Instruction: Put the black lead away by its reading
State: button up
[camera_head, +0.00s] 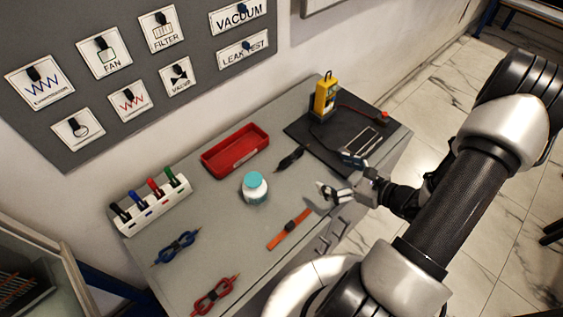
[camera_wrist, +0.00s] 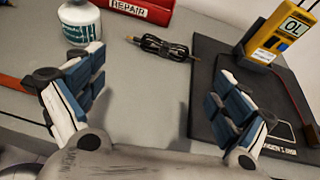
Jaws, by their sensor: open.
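The black lead (camera_head: 290,158) lies bundled on the grey bench, between the red tray and the black mat. In the wrist view the black lead (camera_wrist: 165,47) lies ahead of my gripper, midway between the fingers. My gripper (camera_head: 341,176) is open and empty, to the right of the lead and apart from it. The yellow meter (camera_head: 325,97) stands on the black mat (camera_head: 301,133); in the wrist view its display (camera_wrist: 292,27) reads OL. The red tray (camera_head: 236,151) shows a REPAIR label (camera_wrist: 130,8) in the wrist view.
A white rack (camera_head: 151,204) with several coloured plugs stands at the left. A blue lead (camera_head: 176,247), a red lead (camera_head: 214,296) and an orange strap (camera_head: 289,230) lie in front. A labelled panel (camera_head: 190,34) hangs behind.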

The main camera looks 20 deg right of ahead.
jog(key=shift+s+d+f+m+h, duration=0.15)
jog(key=shift+f+m, duration=0.1)
jog(key=shift+f, duration=0.15)
jog(key=shift+s+d+f+m+h, duration=0.15)
jog(key=shift+f+m, duration=0.1)
jog(key=shift+f, duration=0.1)
jog(key=shift+w+f, duration=0.1)
jog(key=shift+f, duration=0.15)
jog(key=b, duration=0.4)
send_near(292, 155)
jog(key=shift+w+a+f, duration=0.25)
jog(key=shift+w+f, duration=0.1)
jog(key=shift+f, duration=0.15)
jog(key=shift+w+a+f, duration=0.25)
jog(key=shift+w+f, duration=0.15)
jog(key=shift+f, duration=0.15)
jog(key=shift+w+r+b+x, duration=0.1)
jog(key=shift+r+b+x, duration=0.15)
jog(key=shift+x, duration=0.75)
jog(key=shift+w+r+b+x, duration=0.1)
jog(key=shift+b+x, duration=0.25)
jog(key=shift+x, duration=0.6)
jog(key=shift+w+r+b+x, duration=0.1)
jog(key=shift+r+b+x, duration=0.15)
jog(key=shift+x, duration=0.75)
jog(key=shift+s, duration=0.1)
jog(key=c, duration=0.8)
